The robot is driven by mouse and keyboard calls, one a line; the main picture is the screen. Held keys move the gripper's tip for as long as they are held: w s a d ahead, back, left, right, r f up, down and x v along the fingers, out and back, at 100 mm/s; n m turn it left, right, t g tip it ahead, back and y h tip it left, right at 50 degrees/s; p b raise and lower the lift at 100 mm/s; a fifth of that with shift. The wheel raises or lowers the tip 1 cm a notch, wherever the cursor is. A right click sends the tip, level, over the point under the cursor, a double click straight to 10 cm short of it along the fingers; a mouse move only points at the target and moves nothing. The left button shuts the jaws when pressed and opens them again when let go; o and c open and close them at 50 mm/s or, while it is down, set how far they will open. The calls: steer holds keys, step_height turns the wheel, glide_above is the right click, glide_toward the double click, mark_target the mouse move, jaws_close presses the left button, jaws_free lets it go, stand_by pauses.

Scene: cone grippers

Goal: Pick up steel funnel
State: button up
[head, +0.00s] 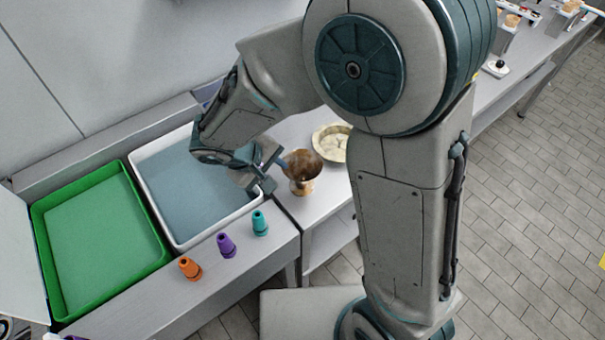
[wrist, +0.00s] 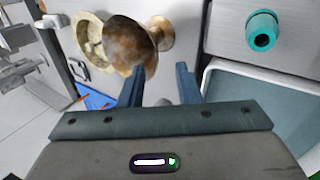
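The funnel (head: 301,167) looks brown and brassy rather than plain steel. It stands with its wide mouth up on the grey counter, right of the white tray. In the wrist view the funnel (wrist: 128,45) is just beyond the fingertips, its wide mouth left and its narrower foot right. My gripper (head: 274,174) is beside the funnel, on its left in the head view. In the wrist view my gripper (wrist: 160,68) is open with nothing between its fingers. The left fingertip overlaps the funnel's rim in the picture; I cannot tell whether it touches.
A shallow bowl (head: 331,143) with pale contents stands close behind the funnel. Orange (head: 190,268), purple (head: 226,245) and teal (head: 259,223) cones stand along the front ledge. The white tray (head: 150,205) and green tray (head: 47,245) lie left.

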mark_target(293, 179)
steer(key=x, duration=0.4)
steer(key=d+p+x, duration=0.1)
steer(key=x, duration=0.3)
steer(key=shift+r, duration=0.2)
steer(key=shift+w+f, duration=0.1)
steer(key=shift+f, duration=0.3)
jaws_close()
